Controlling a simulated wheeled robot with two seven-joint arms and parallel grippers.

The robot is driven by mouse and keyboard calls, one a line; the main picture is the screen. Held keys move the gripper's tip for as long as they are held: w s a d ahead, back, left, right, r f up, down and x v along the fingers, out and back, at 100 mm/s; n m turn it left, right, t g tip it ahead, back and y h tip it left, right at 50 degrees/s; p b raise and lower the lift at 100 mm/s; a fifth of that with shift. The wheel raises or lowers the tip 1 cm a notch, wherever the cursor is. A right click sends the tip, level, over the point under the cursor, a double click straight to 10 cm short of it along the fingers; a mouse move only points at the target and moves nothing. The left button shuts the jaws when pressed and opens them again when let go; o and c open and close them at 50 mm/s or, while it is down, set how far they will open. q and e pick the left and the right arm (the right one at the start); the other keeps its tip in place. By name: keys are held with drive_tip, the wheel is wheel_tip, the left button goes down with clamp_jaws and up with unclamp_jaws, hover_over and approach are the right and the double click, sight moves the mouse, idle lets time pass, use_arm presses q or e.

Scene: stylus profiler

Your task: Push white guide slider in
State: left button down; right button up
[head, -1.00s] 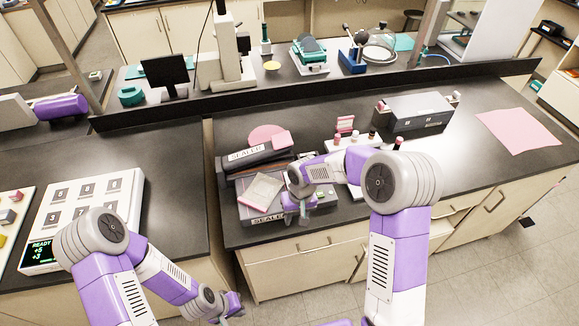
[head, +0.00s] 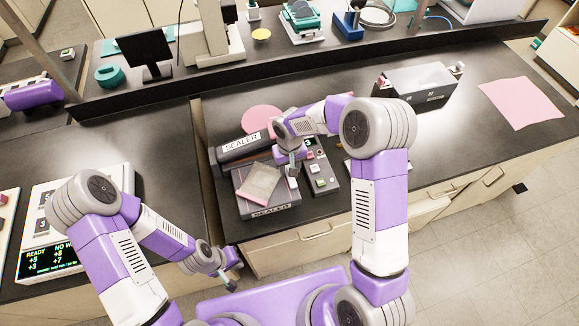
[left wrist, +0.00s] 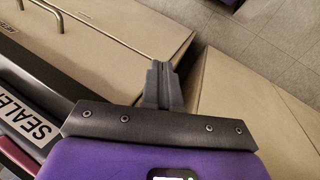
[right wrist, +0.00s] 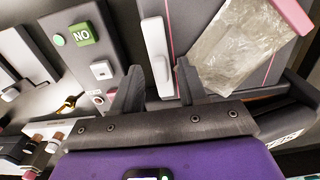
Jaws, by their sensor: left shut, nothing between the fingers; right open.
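The white guide slider (right wrist: 156,52) is an upright-looking white bar on the grey sealer bed, beside a thin pink line, in the right wrist view. In the head view it is a small white piece (head: 293,184) at the bed's right edge. My right gripper (right wrist: 158,75) is open, with its fingertips on either side of the slider's lower part; I cannot tell whether they touch it. The right gripper also shows above the sealer in the head view (head: 292,164). My left gripper (head: 230,285) is shut and empty, out in front of the counter; it shows in the left wrist view (left wrist: 160,82).
A clear pouch with a pink edge (right wrist: 235,45) lies on the sealer bed (head: 272,212). The dark sealer bar (head: 232,145) stands behind it. A keypad box (head: 38,205) sits on the left counter.

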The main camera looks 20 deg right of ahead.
drive_tip(key=shift+f, duration=0.45)
drive_tip(key=shift+c, duration=0.4)
clamp_jaws()
